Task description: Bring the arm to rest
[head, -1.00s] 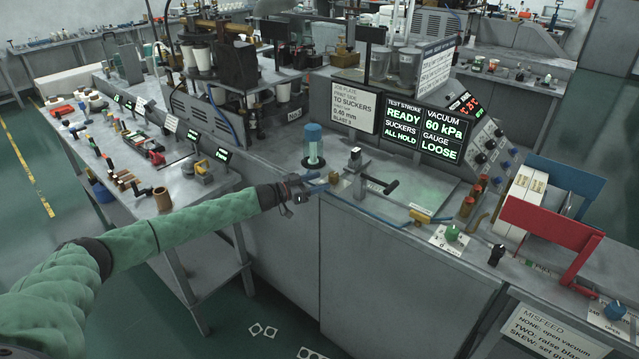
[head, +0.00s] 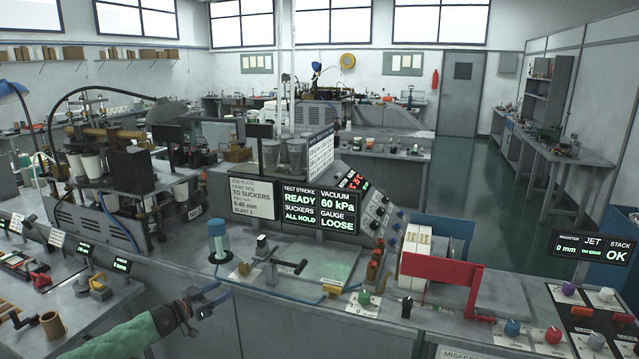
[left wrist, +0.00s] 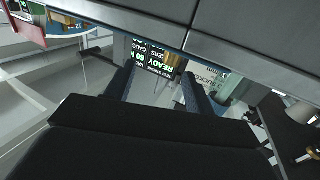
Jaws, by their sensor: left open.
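My left arm in its green sleeve comes in from the lower left in the head view. My left gripper (head: 208,298) is at the front edge of the machine bench (head: 290,318), near the blue-topped cylinder (head: 217,240) and to the left of the black-handled lever (head: 285,266). Its jaws are open, and I see nothing between them. In the left wrist view the two dark fingers (left wrist: 160,92) stand apart, with the lit panel (left wrist: 158,62) beyond them. My right gripper is not in view.
A side table (head: 60,318) with small tools stands at left. Signs (head: 320,208) read READY, ALL HOLD, 60 kPa and LOOSE. A red bracket (head: 440,274) and several knobs stand to the right. Open floor (head: 455,190) lies behind the bench.

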